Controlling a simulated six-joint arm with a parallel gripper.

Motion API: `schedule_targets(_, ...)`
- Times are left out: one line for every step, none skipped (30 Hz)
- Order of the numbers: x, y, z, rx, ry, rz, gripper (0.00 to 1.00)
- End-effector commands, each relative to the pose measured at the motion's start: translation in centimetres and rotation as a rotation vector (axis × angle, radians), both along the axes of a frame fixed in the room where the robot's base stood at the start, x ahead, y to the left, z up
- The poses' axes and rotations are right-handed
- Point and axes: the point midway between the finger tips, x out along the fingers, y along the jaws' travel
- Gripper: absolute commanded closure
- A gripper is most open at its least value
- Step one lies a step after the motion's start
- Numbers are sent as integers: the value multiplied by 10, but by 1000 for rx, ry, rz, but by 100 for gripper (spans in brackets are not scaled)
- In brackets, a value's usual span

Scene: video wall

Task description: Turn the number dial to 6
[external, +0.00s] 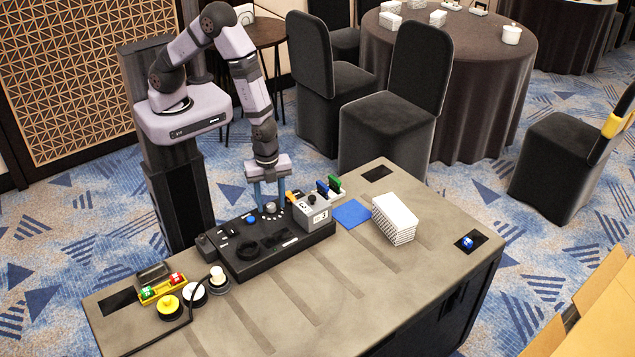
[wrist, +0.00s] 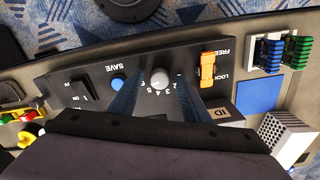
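The number dial is a small light grey round knob (wrist: 160,78) on a black console (wrist: 100,70), with small white numbers printed around its near side in the wrist view. It also shows in the external view (external: 270,208). I cannot make out which number it points to. My gripper (external: 269,197) points down over the console with its two blue fingers apart. In the wrist view the fingers (wrist: 157,88) stand on either side of the knob, with visible gaps. I cannot tell whether the fingertips are down at the knob's height.
A blue button (wrist: 118,82) sits left of the knob and an orange FREE/LOCK switch (wrist: 208,70) right of it. A grey box (external: 312,211) stands on the console's right. A blue mat (external: 351,214) and white stack (external: 396,222) lie beyond. A yellow tray (external: 163,288) is at left.

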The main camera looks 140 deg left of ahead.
Motion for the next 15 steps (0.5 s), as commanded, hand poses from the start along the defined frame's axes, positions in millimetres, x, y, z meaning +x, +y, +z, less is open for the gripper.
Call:
schedule_targets(0, 0, 0, -1, 1, 0, 57)
schedule_targets(0, 0, 0, -1, 1, 0, 57)
schedule_targets(-1, 0, 0, -1, 1, 0, 57)
schedule_targets(0, 0, 0, -1, 1, 0, 57)
schedule_targets(0, 0, 0, -1, 1, 0, 57)
schedule_targets(0, 0, 1, 0, 0, 0, 57)
schedule_targets(0, 0, 2, 0, 0, 0, 57)
schedule_targets(0, 0, 4, 0, 0, 0, 57)
schedule_targets(0, 0, 6, 0, 0, 0, 57)
schedule_targets(0, 0, 8, 0, 0, 0, 57)
schedule_targets(0, 0, 11, 1, -1, 0, 57)
schedule_targets(0, 0, 14, 1, -1, 0, 57)
schedule_targets(0, 0, 17, 1, -1, 0, 57)
schedule_targets(1, 0, 21, 1, -3, 0, 57)
schedule_targets(0, 0, 25, 1, -3, 0, 57)
